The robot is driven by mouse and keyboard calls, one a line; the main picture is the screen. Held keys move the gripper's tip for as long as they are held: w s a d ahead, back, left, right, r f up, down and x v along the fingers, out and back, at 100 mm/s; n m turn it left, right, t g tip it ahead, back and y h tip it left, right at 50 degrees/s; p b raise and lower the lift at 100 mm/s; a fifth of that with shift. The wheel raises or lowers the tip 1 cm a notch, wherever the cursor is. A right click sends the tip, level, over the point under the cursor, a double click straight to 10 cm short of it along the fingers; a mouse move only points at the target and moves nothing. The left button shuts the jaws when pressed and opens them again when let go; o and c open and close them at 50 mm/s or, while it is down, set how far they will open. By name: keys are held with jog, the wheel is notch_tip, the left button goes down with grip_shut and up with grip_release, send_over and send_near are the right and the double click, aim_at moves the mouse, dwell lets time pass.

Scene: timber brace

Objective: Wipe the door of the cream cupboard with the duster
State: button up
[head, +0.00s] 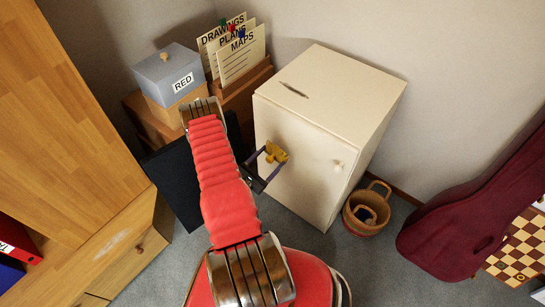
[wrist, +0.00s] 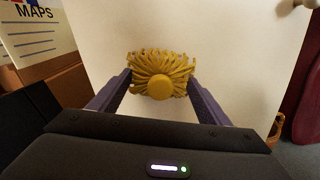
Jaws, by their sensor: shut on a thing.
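The cream cupboard (head: 330,120) stands against the back wall, its door (head: 300,170) facing my arm, with a small round knob (head: 338,163) near the right edge. The knob shows in part at the top right of the wrist view (wrist: 305,3). My gripper (head: 268,160) is shut on the yellow duster (head: 276,153), in front of the left part of the door. In the wrist view the duster (wrist: 162,78) sits between the two purple fingers, its round yellow end towards me and its strands fanned out against the door. I cannot tell whether it touches the door.
Left of the cupboard stand a grey-lidded box (head: 168,75) marked RED and a wooden file box (head: 245,90) with cards. A wicker basket (head: 366,210) and a dark red instrument case (head: 465,225) are at the right. A wooden drawer unit (head: 110,245) is at the left.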

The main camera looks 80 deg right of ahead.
jog(key=shift+v, duration=1.15)
jog(key=shift+v, duration=1.45)
jog(key=shift+w, duration=0.1)
jog(key=w+a+r+n+t, duration=0.3)
jog(key=w+a+r+t, duration=0.15)
jog(key=w, duration=0.55)
jog(key=w+a+r+n+t, duration=0.2)
jog(key=w+a+r+t, duration=0.3)
jog(key=w, duration=0.5)
jog(key=w+a+r+n+t, duration=0.3)
jog(key=w+a, duration=0.4)
jog(key=w, duration=0.2)
jog(key=w+a+r+n+t+y, duration=0.2)
jog(key=w+a+r+n+t, duration=0.1)
jog(key=a, duration=0.7)
jog(key=w+a+r+n+t+y, duration=0.3)
jog(key=w+a+r+t, duration=0.1)
jog(key=a, duration=0.7)
jog(key=w+a+r+n+t+y, duration=0.2)
jog(key=a+r, duration=0.3)
jog(key=a, duration=0.6)
jog(key=shift+w+n+t+y, duration=0.4)
jog(key=shift+w+n+t, duration=0.1)
jog(key=shift+w+t, duration=0.15)
